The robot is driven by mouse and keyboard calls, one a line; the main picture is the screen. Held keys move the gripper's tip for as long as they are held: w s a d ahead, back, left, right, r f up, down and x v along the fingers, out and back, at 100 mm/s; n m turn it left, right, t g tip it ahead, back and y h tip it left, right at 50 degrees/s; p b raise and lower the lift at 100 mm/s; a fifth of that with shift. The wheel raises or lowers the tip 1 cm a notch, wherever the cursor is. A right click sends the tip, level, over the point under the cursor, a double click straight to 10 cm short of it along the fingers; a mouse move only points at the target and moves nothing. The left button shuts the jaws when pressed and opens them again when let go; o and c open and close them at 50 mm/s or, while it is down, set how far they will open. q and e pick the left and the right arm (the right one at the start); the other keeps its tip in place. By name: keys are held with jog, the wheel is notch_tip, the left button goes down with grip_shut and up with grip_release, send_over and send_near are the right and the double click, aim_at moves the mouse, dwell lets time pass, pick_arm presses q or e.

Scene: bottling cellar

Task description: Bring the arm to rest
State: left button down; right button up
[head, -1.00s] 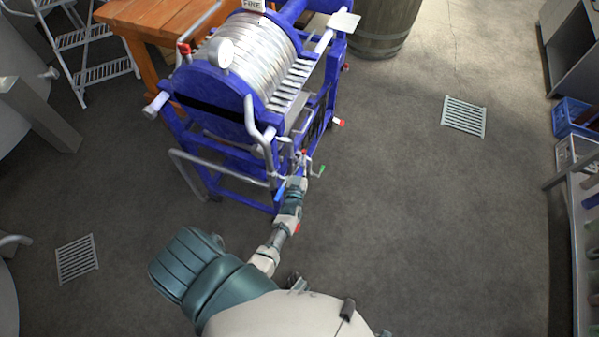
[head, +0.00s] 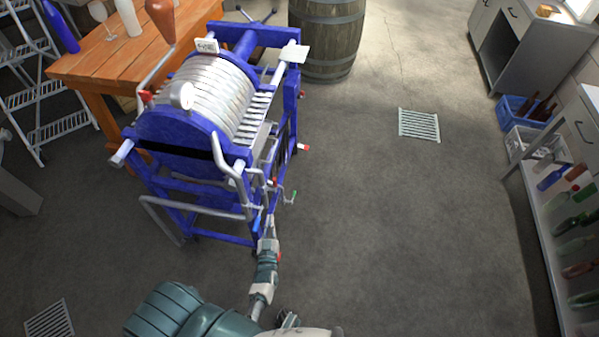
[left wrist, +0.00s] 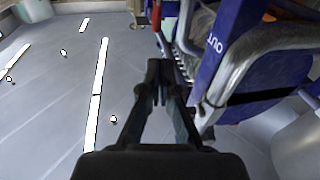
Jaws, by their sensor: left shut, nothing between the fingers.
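My left arm reaches up from the bottom of the head view, and its gripper (head: 271,224) is at the lower front corner of a blue filter press (head: 181,129). The fingers are small there and partly lost against the frame. In the left wrist view my left gripper (left wrist: 160,72) is shut and empty, its fingertips together. A blue panel of the press marked "OUT" (left wrist: 216,44) and a grey metal pipe (left wrist: 232,82) are just right of the fingers. I cannot tell whether they touch. My right gripper is not in view.
A wooden table (head: 128,62) with bottles stands behind the press, beside a step ladder (head: 52,97). A barrel (head: 326,38) stands at the back. A shelf of bottles (head: 550,225) and a blue crate (head: 517,108) line the right side. Floor right of the press is clear.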

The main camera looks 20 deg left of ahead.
pick_arm(q)
jog(key=s+d+f+m+g+h, duration=0.3)
jog(key=s+d+f+g+h, duration=0.15)
jog(key=f, duration=0.45)
jog(key=s+d+f+m+g+h, duration=0.2)
jog(key=s+d+f+g+h, duration=0.15)
jog(key=d+f, duration=0.35)
jog(key=s+f+m+g, duration=0.1)
jog(key=s+f+g, duration=0.2)
jog(key=s, duration=0.6)
jog(key=s+f+m+g, duration=0.1)
jog(key=s+f+g, duration=0.3)
jog(key=s, duration=0.5)
notch_tip(320, 180, down, 2)
jog(key=shift+s+f+g, duration=0.1)
jog(key=shift+s+g, duration=0.05)
jog(key=shift+g, duration=0.15)
jog(key=shift+a, duration=0.25)
